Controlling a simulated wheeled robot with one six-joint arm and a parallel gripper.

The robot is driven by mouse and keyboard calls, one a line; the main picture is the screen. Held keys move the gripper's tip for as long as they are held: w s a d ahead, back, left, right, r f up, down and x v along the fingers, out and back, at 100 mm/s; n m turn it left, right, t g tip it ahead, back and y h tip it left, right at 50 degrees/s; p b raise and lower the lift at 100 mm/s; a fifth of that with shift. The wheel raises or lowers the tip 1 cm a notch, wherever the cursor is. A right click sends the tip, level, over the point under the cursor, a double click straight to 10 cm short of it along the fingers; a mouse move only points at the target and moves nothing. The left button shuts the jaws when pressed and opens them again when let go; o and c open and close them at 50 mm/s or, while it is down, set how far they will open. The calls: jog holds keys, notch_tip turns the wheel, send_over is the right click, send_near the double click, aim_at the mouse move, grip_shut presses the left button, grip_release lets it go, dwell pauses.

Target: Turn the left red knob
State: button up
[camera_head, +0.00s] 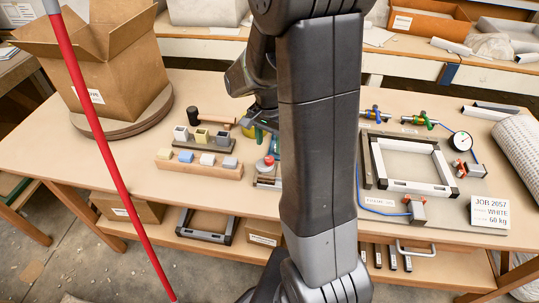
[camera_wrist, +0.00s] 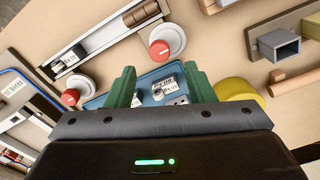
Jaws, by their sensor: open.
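Two red knobs show in the wrist view. One red knob (camera_wrist: 160,50) sits on a round pale base just beyond my fingertips, on the side nearer the grey box. The other red knob (camera_wrist: 70,97) also has a pale base and lies to the left of my gripper. In the head view, one red knob (camera_head: 269,160) shows just left of my arm; the other is hidden behind the arm. My gripper (camera_wrist: 160,74) has green fingers spread apart with nothing held between them. A blue part with white labels (camera_wrist: 165,90) lies below the gap.
A yellow rounded part (camera_wrist: 238,92) is close beside the right finger. A grey square box (camera_wrist: 278,45) stands farther right. In the head view, a wooden block with coloured cubes (camera_head: 196,174) stands left of the knob, and a black-and-white frame (camera_head: 414,187) lies right of my arm.

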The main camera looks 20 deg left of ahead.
aim_at(269, 158)
notch_tip(269, 158, down, 6)
jog(key=shift+f, duration=0.1)
jog(key=shift+c, duration=0.2)
jog(key=c, duration=1)
